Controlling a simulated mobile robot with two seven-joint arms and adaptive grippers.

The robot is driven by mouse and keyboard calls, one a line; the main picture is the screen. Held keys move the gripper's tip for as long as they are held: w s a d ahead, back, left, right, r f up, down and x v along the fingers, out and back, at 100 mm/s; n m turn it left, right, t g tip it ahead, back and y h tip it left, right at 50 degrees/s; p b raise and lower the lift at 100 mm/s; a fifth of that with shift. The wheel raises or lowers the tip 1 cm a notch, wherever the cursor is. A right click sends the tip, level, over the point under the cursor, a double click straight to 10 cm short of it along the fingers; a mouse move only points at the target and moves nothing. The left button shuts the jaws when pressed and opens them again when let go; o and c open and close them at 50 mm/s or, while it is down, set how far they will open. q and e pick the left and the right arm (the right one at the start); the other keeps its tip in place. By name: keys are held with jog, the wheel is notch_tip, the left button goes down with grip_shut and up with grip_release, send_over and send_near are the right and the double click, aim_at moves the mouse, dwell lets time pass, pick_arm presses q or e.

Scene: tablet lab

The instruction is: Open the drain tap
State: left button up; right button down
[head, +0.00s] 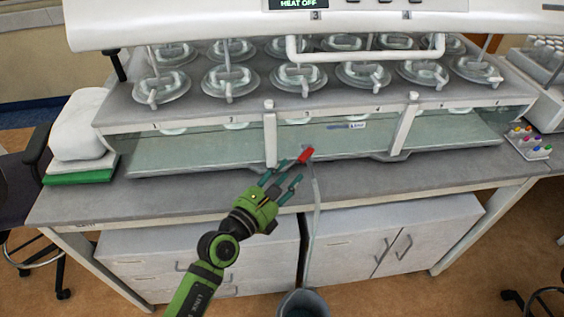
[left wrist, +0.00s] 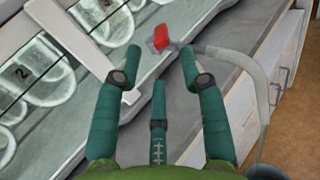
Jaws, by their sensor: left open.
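The drain tap has a red handle (head: 306,155) at the lower front of the water bath, near the middle. In the left wrist view the red handle (left wrist: 161,37) shows ahead of my fingertips, slightly left of the gap's middle. A pale drain hose (head: 316,205) hangs from the tap down to a bucket (head: 304,303) on the floor. My left gripper (head: 283,178) is open and empty, its teal fingers just short of the handle, to its lower left. They look apart from it. In the left wrist view my left gripper (left wrist: 160,62) spreads around empty space. My right gripper is not in view.
The water bath (head: 190,150) with several lidded vessels spans the bench (head: 130,200). Upright posts (head: 270,135) stand in front of its glass. White cabinets (head: 370,245) are below. A white stack on a green box (head: 80,177) sits at left, a small rack (head: 528,143) at right.

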aim_at(300, 161)
pick_arm(q)
jog(key=x, duration=0.5)
jog(key=shift+d, duration=0.15)
jog(key=shift+w+d, duration=0.15)
jog(key=shift+w, duration=0.3)
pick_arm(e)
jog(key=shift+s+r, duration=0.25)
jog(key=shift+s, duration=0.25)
pick_arm(q)
jog(key=shift+r, duration=0.1)
grip_shut()
